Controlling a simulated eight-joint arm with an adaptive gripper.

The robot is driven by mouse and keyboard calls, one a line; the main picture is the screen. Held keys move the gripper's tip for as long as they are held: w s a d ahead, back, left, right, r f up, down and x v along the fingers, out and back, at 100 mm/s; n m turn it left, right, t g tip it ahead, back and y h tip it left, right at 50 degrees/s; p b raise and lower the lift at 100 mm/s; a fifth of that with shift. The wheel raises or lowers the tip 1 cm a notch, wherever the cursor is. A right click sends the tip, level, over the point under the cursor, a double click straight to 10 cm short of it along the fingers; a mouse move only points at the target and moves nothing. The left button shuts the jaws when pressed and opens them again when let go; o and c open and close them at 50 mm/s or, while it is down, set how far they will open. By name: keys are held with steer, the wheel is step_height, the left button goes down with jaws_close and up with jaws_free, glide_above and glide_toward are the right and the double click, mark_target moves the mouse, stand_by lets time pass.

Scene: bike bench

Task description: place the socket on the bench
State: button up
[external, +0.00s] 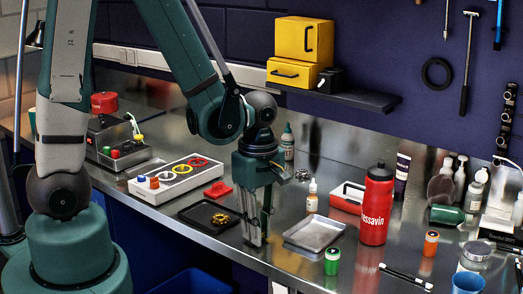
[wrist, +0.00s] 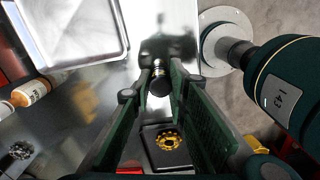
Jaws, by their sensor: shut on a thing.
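The socket (wrist: 158,84) is a small dark cylinder with a shiny end, held between the fingertips in the wrist view. My gripper (wrist: 158,80) is shut on it, one green finger on each side. In the external view my gripper (external: 255,240) points down at the front part of the metal bench (external: 285,203), between the black tray and the silver tray. The socket cannot be made out in that view. I cannot tell whether it touches the bench or hangs just above it.
A black tray (external: 196,222) with a gold toothed part (external: 220,218) lies left of my gripper. The bench's front edge is close.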

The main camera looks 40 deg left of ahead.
steer(key=shift+f, duration=0.2)
steer(key=o, duration=0.9)
steer(key=shift+r, duration=0.35)
step_height(320, 180, up, 12)
steer(key=p, duration=0.1)
steer(key=shift+f+p, duration=0.15)
steer(key=shift+p, duration=0.15)
stand_by(0.4)
steer(key=shift+a, duration=0.1)
stand_by(0.5)
